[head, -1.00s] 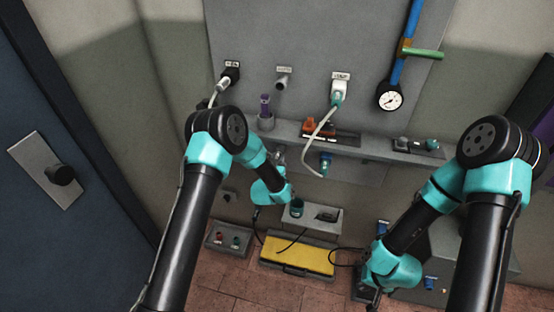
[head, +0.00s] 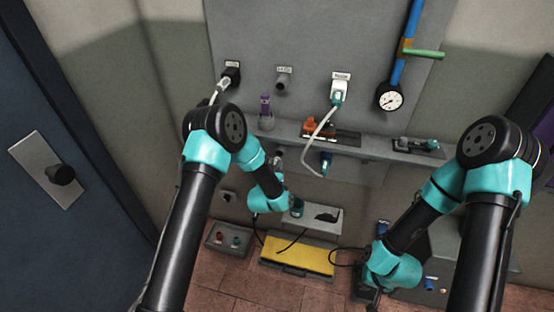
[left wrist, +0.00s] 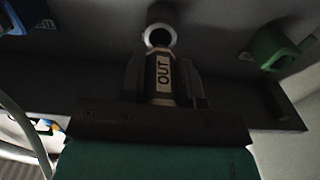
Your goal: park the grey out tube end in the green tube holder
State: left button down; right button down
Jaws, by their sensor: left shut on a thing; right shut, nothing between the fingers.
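In the left wrist view my left gripper (left wrist: 163,88) is shut on the grey out tube end (left wrist: 164,72), which carries a pale OUT label. A bright round ring (left wrist: 158,37) with a dark hole lies just beyond its far end; I cannot tell if the two touch. A green holder (left wrist: 272,48), apparently the green tube holder, is up and to the right, apart from the gripper. In the head view my left gripper (head: 279,157) is small below the shelf, and its tube end is not clear there. My right gripper (head: 373,298) is low at the right, shut and empty.
A grey shelf (head: 370,150) runs along the wall panel above my left gripper. A pale tube (head: 318,140) hangs from a wall port across the shelf. A blue holder (head: 326,161) sits below it. A yellow-topped case (head: 298,253) and a grey box (head: 325,217) stand below.

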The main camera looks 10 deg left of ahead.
pick_arm(q)
jog(key=shift+s+a, duration=0.1)
jog(key=shift+s, duration=0.85)
jog(key=shift+s, duration=0.1)
jog(key=shift+s+a, duration=0.15)
jog(key=shift+s, duration=0.95)
jog(key=shift+a, duration=0.1)
jog(key=w+a, duration=0.2)
jog(key=a, duration=1.6)
jog(key=shift+w+a, duration=0.2)
jog(key=shift+a, duration=0.15)
dwell(0.8)
jog(key=shift+w, duration=0.25)
jog(key=shift+w+d, duration=0.2)
jog(key=shift+w, duration=0.9)
jog(key=shift+w+d, duration=0.15)
jog(key=shift+w, duration=0.95)
dwell(0.3)
